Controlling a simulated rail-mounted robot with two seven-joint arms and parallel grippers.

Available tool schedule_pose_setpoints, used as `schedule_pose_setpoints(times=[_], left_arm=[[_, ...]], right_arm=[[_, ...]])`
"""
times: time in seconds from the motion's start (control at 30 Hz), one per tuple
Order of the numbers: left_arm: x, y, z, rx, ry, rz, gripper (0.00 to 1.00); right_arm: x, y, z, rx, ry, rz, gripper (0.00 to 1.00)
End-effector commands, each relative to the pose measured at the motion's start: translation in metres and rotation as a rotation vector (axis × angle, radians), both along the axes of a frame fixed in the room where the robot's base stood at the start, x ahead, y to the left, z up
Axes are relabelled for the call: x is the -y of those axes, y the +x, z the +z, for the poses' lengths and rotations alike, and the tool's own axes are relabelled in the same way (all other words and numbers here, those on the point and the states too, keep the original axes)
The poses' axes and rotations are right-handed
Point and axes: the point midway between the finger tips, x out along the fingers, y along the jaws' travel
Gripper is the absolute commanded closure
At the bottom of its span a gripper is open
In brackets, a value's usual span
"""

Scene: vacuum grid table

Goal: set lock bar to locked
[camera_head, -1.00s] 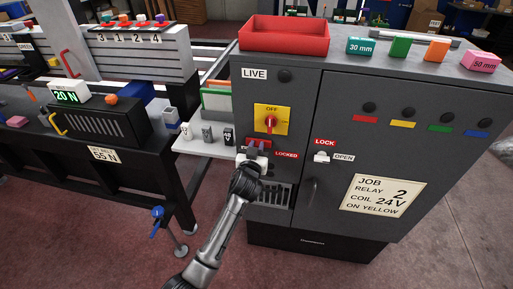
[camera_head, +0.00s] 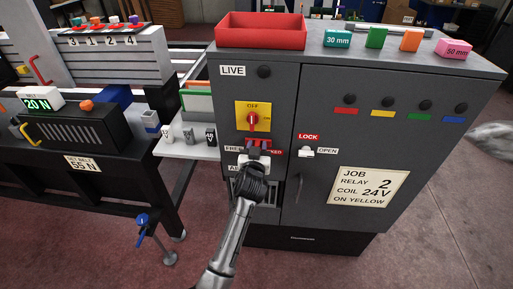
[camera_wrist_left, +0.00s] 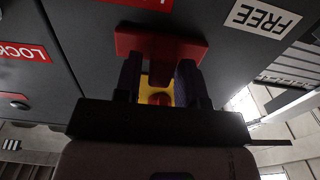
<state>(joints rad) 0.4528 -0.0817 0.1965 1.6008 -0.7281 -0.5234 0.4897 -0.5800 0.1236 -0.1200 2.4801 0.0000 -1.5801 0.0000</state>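The red lock bar (camera_head: 261,143) is on the grey cabinet front, below the yellow rotary switch (camera_head: 253,117). It stands toward the LOCKED label (camera_head: 275,152), which is partly covered. The FREE label (camera_head: 233,149) is uncovered at the left. My left gripper (camera_head: 258,149) is at the bar. In the left wrist view the red bar (camera_wrist_left: 160,44) has its narrow stem between the two fingers of my left gripper (camera_wrist_left: 160,78), and the gripper appears shut on it. The exact finger contact is hard to see. My right gripper is not in view.
A red tray (camera_head: 262,35) and several coloured blocks stand on the cabinet top. A small white door latch (camera_head: 306,153) sits between LOCK and OPEN labels, right of my gripper. A white shelf (camera_head: 186,149) with small cups juts out at the left.

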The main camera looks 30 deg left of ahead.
Motion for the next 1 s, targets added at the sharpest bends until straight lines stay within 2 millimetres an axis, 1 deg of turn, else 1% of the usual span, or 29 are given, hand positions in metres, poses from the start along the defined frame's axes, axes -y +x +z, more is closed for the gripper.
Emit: schedule_pose_setpoints(times=[0.03,0.1,0.37,0.47,0.8,1.0], left_arm=[[0.0,0.0,0.0,0.0,0.0,0.0,0.58],[0.0,0.0,0.0,0.0,0.0,0.0,0.53],[0.001,-0.002,0.0,-0.001,0.0,0.0,0.53],[0.006,-0.011,0.0,-0.001,-0.002,0.0,0.53],[0.028,-0.053,0.0,-0.001,-0.002,0.0,0.53],[0.034,-0.065,0.0,0.0,-0.001,0.0,0.53]], right_arm=[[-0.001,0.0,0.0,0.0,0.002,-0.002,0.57],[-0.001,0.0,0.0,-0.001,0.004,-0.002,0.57],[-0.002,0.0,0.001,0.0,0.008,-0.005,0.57],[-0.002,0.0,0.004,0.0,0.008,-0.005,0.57],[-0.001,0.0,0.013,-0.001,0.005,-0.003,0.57],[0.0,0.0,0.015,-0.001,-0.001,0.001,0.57]])
